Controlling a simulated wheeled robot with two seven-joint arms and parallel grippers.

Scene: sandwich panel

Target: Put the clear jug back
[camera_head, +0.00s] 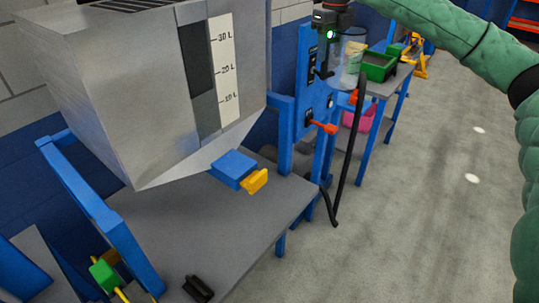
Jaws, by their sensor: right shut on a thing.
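The clear jug (353,62) is a see-through vessel at the top, right of the blue panel post. My right gripper (326,58), dark with a small green light, reaches in from the top right on its green-sleeved arm. It is shut on the jug at the jug's left side. The fingertips are small and partly hidden, so the exact grip point is hard to tell. My left gripper is not in view.
A large grey hopper (110,90) with a litre scale stands over a grey table (200,225). A green bin (378,67) sits on a bench behind. The floor at right is clear.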

